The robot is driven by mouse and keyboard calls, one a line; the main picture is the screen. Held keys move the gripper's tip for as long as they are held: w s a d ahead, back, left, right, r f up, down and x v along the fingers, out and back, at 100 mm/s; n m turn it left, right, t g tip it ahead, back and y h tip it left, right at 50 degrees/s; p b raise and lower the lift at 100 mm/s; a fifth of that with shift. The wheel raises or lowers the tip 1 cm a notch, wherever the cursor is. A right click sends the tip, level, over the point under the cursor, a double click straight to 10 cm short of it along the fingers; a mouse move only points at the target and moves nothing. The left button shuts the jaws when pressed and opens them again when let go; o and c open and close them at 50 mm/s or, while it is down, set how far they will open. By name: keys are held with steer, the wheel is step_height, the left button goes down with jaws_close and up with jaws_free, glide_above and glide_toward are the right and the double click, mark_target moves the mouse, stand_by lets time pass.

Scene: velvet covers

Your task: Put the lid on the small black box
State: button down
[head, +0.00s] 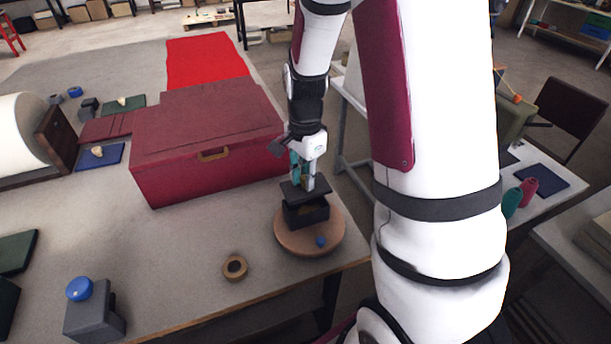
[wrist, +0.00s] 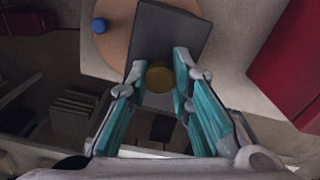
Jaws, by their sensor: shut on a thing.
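The small black box (head: 307,214) stands on a round wooden board (head: 284,238) near the table's front right corner. The dark flat lid (head: 293,191) is over the box, and a narrow gap seems to show between them in the head view. My gripper (head: 304,180) is above it, with teal finger pads. In the wrist view the lid (wrist: 168,35) lies below my gripper (wrist: 160,82), which is shut on the lid's round brass knob (wrist: 160,76). The lid hides the box in the wrist view, so I cannot tell how well their edges line up.
A small blue knob (head: 320,240) sits on the board in front of the box. A large red box (head: 208,150) stands close behind to the left. A tan ring (head: 235,267) and a grey block with a blue ball (head: 93,315) are on the table. Table between is clear.

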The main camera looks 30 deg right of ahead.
mark_target(305, 191)
steer(key=shift+f+b, duration=0.8)
steer(key=shift+f, duration=1.65)
stand_by(0.8)
steer(key=c, duration=1.4)
jaws_free()
steer(key=shift+o, duration=0.2)
steer(key=shift+r, duration=0.1)
step_height(305, 191, up, 12)
steer(key=shift+f, duration=0.1)
steer(key=shift+a+r, duration=0.1)
steer(key=shift+r, duration=0.1)
steer(key=s+a+r+n+t, duration=0.5)
steer(key=s+a+r+n, duration=0.5)
steer(key=s+r+n, duration=0.4)
steer(key=shift+s+a+n+t+b, duration=0.3)
steer(key=shift+a+n, duration=0.05)
steer(key=shift+n, duration=1.25)
